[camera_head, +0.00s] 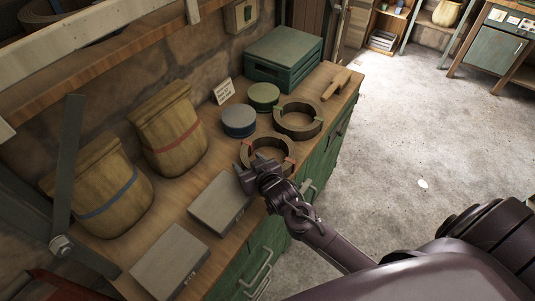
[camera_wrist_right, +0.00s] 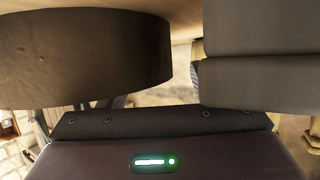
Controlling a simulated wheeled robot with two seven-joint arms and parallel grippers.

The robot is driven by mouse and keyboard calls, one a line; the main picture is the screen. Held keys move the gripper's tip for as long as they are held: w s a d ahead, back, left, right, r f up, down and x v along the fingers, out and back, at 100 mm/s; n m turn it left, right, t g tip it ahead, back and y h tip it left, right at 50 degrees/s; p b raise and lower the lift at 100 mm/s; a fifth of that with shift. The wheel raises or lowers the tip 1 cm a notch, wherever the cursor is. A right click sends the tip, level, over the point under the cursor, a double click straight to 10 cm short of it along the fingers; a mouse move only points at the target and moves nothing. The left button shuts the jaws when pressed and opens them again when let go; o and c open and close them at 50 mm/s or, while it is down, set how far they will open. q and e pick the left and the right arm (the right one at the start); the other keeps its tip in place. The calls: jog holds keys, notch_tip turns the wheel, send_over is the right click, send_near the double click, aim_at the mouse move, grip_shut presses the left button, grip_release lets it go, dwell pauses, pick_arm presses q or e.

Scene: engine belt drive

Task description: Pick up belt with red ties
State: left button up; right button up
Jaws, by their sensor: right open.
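The belt with red ties (camera_head: 282,144) is a thick brown ring lying on the wooden bench top, with small reddish marks at its sides. My right gripper (camera_head: 248,168) is open at the near edge of this ring and covers part of it. In the right wrist view, a dark brown curved wall (camera_wrist_right: 85,60), apparently the belt, fills the upper left, close to the gripper; a grey finger shows at right. I cannot tell whether they touch. A similar ring with greenish ties (camera_head: 298,118) lies just behind. My left gripper is not in view.
Blue (camera_head: 239,121) and green (camera_head: 264,96) round tins stand behind the rings. Two flat grey boxes (camera_head: 220,203) lie nearer. Sacks (camera_head: 168,130) and a small sign (camera_head: 224,91) line the wall. A green crate (camera_head: 283,56) and a wooden piece (camera_head: 336,84) are at the far end.

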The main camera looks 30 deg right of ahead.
jog(key=shift+w+f, duration=0.1)
jog(key=shift+w, duration=0.1)
jog(key=shift+s, duration=0.1)
jog(key=shift+c, duration=0.7)
grip_shut()
